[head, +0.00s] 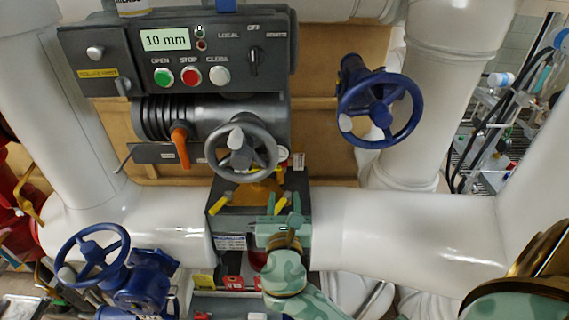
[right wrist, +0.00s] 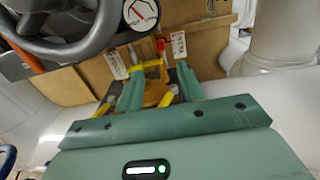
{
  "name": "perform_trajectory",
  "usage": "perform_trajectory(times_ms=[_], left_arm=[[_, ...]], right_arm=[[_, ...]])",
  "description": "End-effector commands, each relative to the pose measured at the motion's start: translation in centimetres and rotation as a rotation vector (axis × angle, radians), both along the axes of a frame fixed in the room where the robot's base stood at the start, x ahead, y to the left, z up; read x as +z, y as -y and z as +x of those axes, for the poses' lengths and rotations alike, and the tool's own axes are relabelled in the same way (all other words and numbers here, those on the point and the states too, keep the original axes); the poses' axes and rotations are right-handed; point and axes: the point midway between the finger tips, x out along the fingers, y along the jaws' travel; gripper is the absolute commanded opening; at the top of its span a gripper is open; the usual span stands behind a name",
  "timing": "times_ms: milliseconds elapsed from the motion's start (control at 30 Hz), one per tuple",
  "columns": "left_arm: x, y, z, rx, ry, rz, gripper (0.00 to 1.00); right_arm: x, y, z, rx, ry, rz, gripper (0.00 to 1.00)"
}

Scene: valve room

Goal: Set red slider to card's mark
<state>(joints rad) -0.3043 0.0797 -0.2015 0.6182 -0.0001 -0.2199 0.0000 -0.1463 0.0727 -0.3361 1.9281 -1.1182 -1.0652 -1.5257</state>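My right gripper (head: 284,203) is in front of the dark valve block (head: 222,203), below the grey handwheel. In the right wrist view the gripper (right wrist: 158,73) has its two green fingers apart, with nothing clearly held. A small red piece (right wrist: 160,45), possibly the red slider, shows beyond and between the fingertips, above a yellow bracket (right wrist: 153,68). White cards with print hang on either side of it, one at left (right wrist: 117,63) and one at right (right wrist: 178,45). Their marks are too small to read. My left gripper is in neither view.
The grey handwheel (head: 241,150) and a round dial (right wrist: 141,12) are close above the gripper. A control panel (head: 180,55) reads 10 mm. An orange lever (head: 181,147) and blue handwheels at right (head: 380,108) and lower left (head: 92,254) stand nearby. White pipes flank the block.

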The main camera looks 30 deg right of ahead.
Motion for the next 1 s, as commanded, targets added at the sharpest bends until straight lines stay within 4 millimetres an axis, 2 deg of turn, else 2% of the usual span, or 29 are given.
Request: perform_trajectory(times_ms=[200, 433, 600, 900, 933, 1000], left_arm=[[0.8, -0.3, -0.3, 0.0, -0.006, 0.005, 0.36], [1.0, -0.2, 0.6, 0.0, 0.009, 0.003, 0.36], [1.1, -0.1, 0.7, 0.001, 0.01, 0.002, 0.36], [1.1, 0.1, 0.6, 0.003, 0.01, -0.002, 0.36], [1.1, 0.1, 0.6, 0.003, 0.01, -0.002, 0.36], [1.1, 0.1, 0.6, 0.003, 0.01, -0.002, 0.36]], right_arm=[[0.2, 3.1, 5.0, -0.002, 0.001, -0.002, 0.38], [0.1, 5.4, 8.8, 0.0, 0.001, 0.001, 0.38], [0.0, 6.2, 10.1, 0.0, 0.0, 0.001, 0.38], [0.0, 6.3, 10.3, 0.0, -0.001, 0.003, 0.38], [0.0, 6.3, 10.3, 0.0, -0.001, 0.003, 0.33], [0.0, 6.3, 10.3, 0.0, -0.001, 0.003, 0.13]])
